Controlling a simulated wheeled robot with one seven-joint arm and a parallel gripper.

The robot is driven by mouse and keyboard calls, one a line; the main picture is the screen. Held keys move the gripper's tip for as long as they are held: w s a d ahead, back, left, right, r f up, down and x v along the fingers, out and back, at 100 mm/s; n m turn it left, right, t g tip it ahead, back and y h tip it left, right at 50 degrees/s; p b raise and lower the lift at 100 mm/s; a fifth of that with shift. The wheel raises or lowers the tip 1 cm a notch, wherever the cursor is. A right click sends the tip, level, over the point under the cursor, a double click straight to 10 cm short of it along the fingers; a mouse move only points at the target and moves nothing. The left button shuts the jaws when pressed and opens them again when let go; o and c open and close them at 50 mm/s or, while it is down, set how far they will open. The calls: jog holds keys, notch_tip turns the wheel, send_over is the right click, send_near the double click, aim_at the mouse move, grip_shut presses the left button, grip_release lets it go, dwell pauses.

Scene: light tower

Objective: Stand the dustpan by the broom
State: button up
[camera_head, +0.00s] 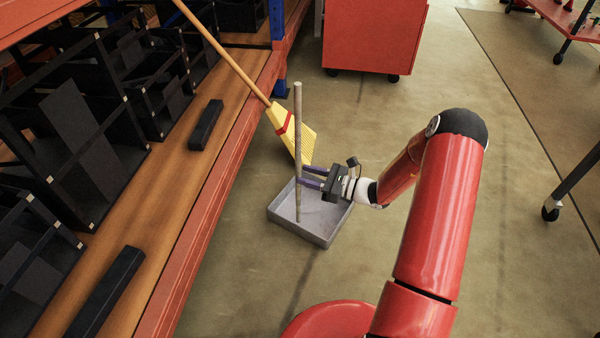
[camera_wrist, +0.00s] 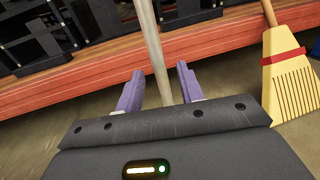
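The dustpan (camera_head: 326,231) is a grey, shallow square pan resting on the floor, with a tall thin wooden handle (camera_head: 298,125) rising upright. My gripper (camera_head: 306,178) is at the lower part of the handle, above the pan. In the wrist view the handle (camera_wrist: 153,45) passes between the two purple fingers of my gripper (camera_wrist: 158,88), with gaps showing on both sides. The broom (camera_head: 290,128) leans against the shelf edge, yellow bristles down with a red band, just behind the dustpan. Its head also shows at the right in the wrist view (camera_wrist: 287,75).
An orange-edged wooden shelf (camera_head: 180,190) with black crates runs along the left, close to the dustpan. A red cabinet (camera_head: 373,35) on casters stands at the back. A wheeled table (camera_head: 565,15) is at the right. The floor between is open.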

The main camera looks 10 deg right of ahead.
jog(key=v, duration=0.8)
jog(key=s+a+r+n+g+h, duration=0.3)
jog(key=s+a+r+n+g, duration=0.15)
jog(key=s+r+n, duration=0.2)
jog(key=s+a+r+n+g+h, duration=0.3)
jog(key=s+r+n+g, duration=0.2)
jog(key=r+n, duration=0.25)
jog(key=s+d+r+n+t+h, duration=0.3)
jog(key=s+r+n+t+h, duration=0.3)
jog(key=s+r+n+h, duration=0.3)
jog(key=s+r, duration=0.4)
jog(key=s, duration=0.2)
jog(key=shift+s+d+n+h, duration=0.15)
jog(key=shift+d+n+h, duration=0.05)
jog(key=shift+n+h, duration=0.2)
jog(key=shift+r, duration=0.1)
notch_tip(320, 180, up, 8)
jog(key=p, duration=0.9)
jog(key=shift+r, duration=0.25)
